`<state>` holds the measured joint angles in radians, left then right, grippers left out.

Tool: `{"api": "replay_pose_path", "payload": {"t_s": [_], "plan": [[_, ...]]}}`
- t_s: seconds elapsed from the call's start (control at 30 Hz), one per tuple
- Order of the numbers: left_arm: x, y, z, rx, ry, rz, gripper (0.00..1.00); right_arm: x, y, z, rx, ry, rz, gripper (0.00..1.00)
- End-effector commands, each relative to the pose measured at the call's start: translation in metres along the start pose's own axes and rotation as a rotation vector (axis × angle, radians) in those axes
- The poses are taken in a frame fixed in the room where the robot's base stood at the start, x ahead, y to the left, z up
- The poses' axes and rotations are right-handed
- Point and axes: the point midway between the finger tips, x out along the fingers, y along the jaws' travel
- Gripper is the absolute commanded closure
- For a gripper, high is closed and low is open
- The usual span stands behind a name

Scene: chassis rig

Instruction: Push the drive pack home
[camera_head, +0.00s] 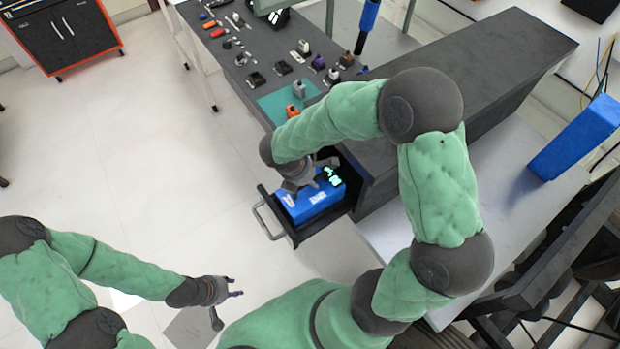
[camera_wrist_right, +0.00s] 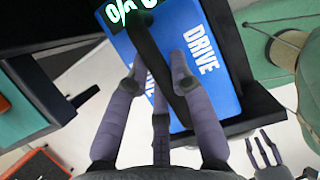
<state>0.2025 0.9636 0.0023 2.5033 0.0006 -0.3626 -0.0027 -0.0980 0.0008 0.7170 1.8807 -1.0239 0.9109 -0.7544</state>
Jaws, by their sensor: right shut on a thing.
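The blue drive pack (camera_head: 318,205) sits in an open dark drawer (camera_head: 294,238) that juts from the grey bench. In the right wrist view the pack (camera_wrist_right: 215,85) shows white "DRIVE" lettering and a black strap-like handle (camera_wrist_right: 160,62) across its top. My right gripper (camera_head: 312,178) is over the pack, its fingers (camera_wrist_right: 158,75) closed around that handle. The exact finger contact is partly hidden. My left gripper (camera_head: 228,303) is open and empty, low in the head view, left of the drawer and apart from it.
The drawer has a grey pull handle (camera_head: 262,224). Another blue box (camera_head: 578,138) stands at the right near a dark frame (camera_head: 545,262). The floor on the left is clear up to a dark cabinet (camera_head: 62,35).

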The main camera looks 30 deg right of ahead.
Motion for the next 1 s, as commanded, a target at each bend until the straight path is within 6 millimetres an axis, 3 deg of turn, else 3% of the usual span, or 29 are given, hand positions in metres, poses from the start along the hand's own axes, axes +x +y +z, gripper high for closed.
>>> {"api": "replay_pose_path", "payload": {"t_s": [0.03, 0.1, 0.53, 1.0], "plan": [[0.0, 0.0, 0.0, 0.0, 0.0, 0.0, 0.6, 0.001, 0.0, 0.0, 0.0, 0.0, 0.0, 0.68], [0.0, 0.0, 0.0, 0.0, 0.0, 0.0, 0.6, 0.0, 0.0, 0.0, 0.0, 0.0, -0.001, 0.53], [-0.003, 0.001, 0.0, 0.0, 0.0, 0.0, 0.6, -0.007, 0.0, 0.001, -0.001, 0.0, 0.001, 0.53], [-0.037, 0.013, 0.002, 0.0, 0.0, 0.0, 0.6, -0.093, 0.001, 0.002, -0.001, -0.001, 0.002, 0.53]]}}
